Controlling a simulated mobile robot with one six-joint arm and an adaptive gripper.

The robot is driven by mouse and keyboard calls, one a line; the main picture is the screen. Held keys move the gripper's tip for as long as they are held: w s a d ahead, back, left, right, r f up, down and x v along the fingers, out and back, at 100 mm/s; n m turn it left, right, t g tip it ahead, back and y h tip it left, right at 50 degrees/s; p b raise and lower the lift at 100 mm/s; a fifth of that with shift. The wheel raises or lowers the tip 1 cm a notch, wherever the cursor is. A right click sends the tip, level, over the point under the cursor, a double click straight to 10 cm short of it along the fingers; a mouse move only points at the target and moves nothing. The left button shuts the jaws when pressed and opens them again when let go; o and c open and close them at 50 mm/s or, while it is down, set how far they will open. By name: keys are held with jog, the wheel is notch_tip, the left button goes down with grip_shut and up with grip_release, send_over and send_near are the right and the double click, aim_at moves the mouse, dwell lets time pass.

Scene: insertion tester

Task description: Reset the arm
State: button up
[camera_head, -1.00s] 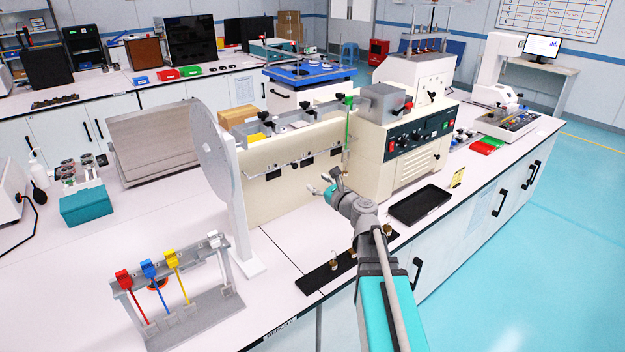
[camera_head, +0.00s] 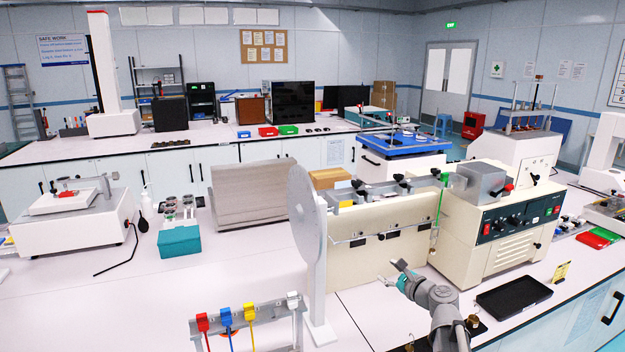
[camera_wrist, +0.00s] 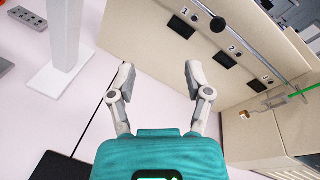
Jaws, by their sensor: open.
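My gripper (camera_head: 396,274) is in front of the cream insertion tester (camera_head: 385,250), above the white bench top. Its two fingers are spread apart with nothing between them, as the wrist view (camera_wrist: 158,82) shows. In the wrist view the tester's front panel (camera_wrist: 185,55), with numbered dark slots, lies just beyond the fingers. I cannot tell the exact gap between fingers and panel. My arm reaches in from the lower right of the head view.
A grey disc on a white stand (camera_head: 311,240) rises left of my gripper. The control box (camera_head: 500,225) stands to the right, with a black tray (camera_head: 513,297) before it. A rack with coloured clips (camera_head: 250,318) is at the front left.

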jog(key=s+a+f+n+g+h, duration=0.1)
jog(key=s+a+f+n+g, duration=0.75)
jog(key=n, duration=0.45)
jog(key=s+d+f+n+g+h, duration=0.3)
jog(key=s+f+n+g+h, duration=0.3)
jog(key=s+n, duration=0.4)
jog(key=shift+s+f+n+h+p, duration=0.25)
jog(key=shift+s+h+p, duration=0.25)
jog(key=shift+s, duration=0.4)
